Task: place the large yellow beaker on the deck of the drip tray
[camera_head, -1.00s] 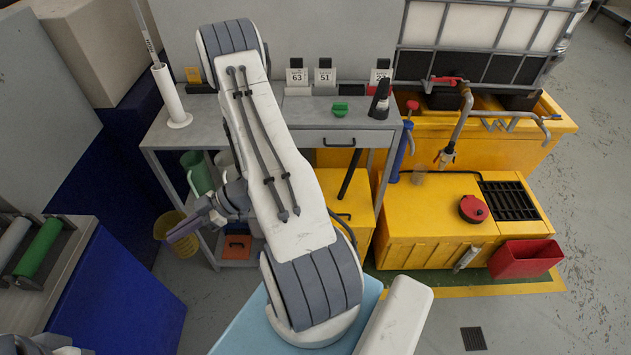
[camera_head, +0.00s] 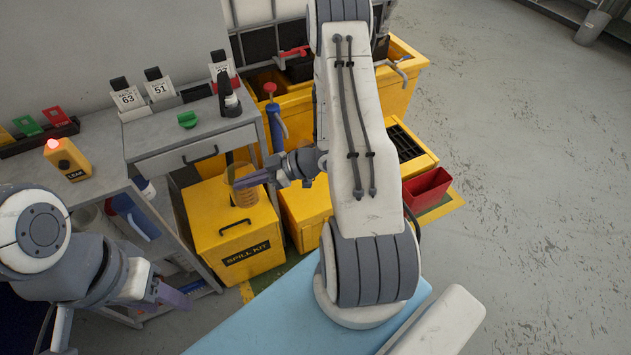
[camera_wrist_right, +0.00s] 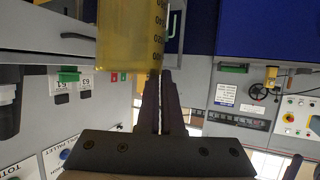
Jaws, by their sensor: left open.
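The large yellow beaker (camera_head: 243,190) is translucent with graduation marks. It is off the floor at the tips of my right gripper (camera_head: 268,178), in front of the spill kit box in the head view. In the right wrist view the beaker (camera_wrist_right: 128,38) is at the tips of the nearly closed fingers (camera_wrist_right: 160,95), which appear to grip its wall. The low yellow unit with a black grille, apparently the drip tray (camera_head: 302,208), is right of the beaker; my right arm hides its middle. My left gripper (camera_head: 172,295) is open and empty at lower left.
A yellow spill kit box (camera_head: 235,235) stands below the beaker. A grey bench (camera_head: 165,137) with a green object and number cards is behind it.

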